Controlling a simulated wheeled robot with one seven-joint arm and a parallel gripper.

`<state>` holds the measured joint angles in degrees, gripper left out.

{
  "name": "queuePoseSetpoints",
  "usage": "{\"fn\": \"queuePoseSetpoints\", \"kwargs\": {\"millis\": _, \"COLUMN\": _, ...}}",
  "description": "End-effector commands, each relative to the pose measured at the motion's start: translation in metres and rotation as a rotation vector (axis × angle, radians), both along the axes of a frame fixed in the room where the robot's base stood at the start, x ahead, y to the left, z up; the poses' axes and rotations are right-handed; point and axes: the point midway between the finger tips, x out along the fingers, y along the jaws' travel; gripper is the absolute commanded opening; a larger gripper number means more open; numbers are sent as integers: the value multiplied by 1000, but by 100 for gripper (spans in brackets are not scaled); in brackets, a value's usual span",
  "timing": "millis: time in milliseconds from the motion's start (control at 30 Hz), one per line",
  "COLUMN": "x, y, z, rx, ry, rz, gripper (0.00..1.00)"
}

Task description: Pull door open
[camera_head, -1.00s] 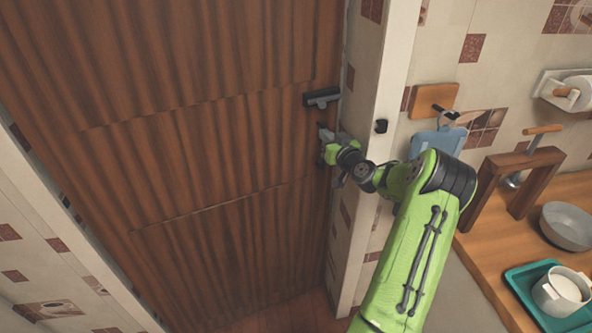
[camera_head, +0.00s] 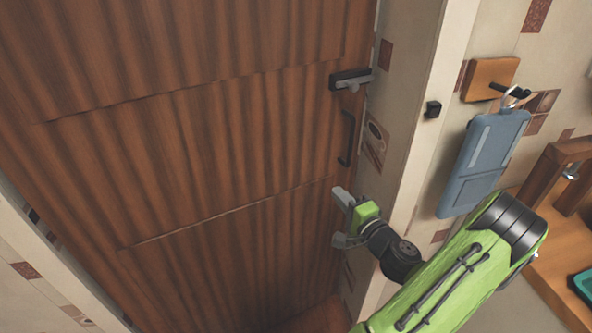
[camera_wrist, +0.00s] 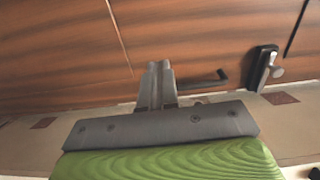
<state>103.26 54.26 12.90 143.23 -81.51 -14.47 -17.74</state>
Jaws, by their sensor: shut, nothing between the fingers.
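The brown wooden door (camera_head: 220,150) fills the left and middle of the head view and looks shut in its frame. A dark bar handle (camera_head: 348,140) stands near its right edge, below a dark latch with a grey part (camera_head: 350,79). My gripper (camera_head: 341,196) is below the handle, close to the door's right edge and apart from the handle in the head view. In the wrist view the fingers (camera_wrist: 157,82) are together and empty. The handle (camera_wrist: 205,81) lies just to their right, with the latch (camera_wrist: 263,66) further right.
A blue board (camera_head: 484,160) hangs from a wooden hook plate (camera_head: 489,78). A wooden counter (camera_head: 560,262) stands at the lower right.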

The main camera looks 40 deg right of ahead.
Motion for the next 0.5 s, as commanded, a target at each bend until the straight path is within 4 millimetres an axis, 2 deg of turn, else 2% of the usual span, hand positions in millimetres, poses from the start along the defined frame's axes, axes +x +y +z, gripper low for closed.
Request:
{"fn": "queuePoseSetpoints", "kwargs": {"millis": 67, "x": 2, "y": 0, "z": 2, "rx": 14, "ry": -12, "rz": -3, "gripper": 0}}
{"fn": "queuePoseSetpoints", "kwargs": {"millis": 167, "x": 17, "y": -3, "z": 4, "rx": 9, "ry": -12, "rz": 2, "gripper": 0}}
{"fn": "queuePoseSetpoints", "kwargs": {"millis": 500, "x": 90, "y": -25, "z": 4, "rx": 4, "ry": -13, "rz": 3, "gripper": 0}}
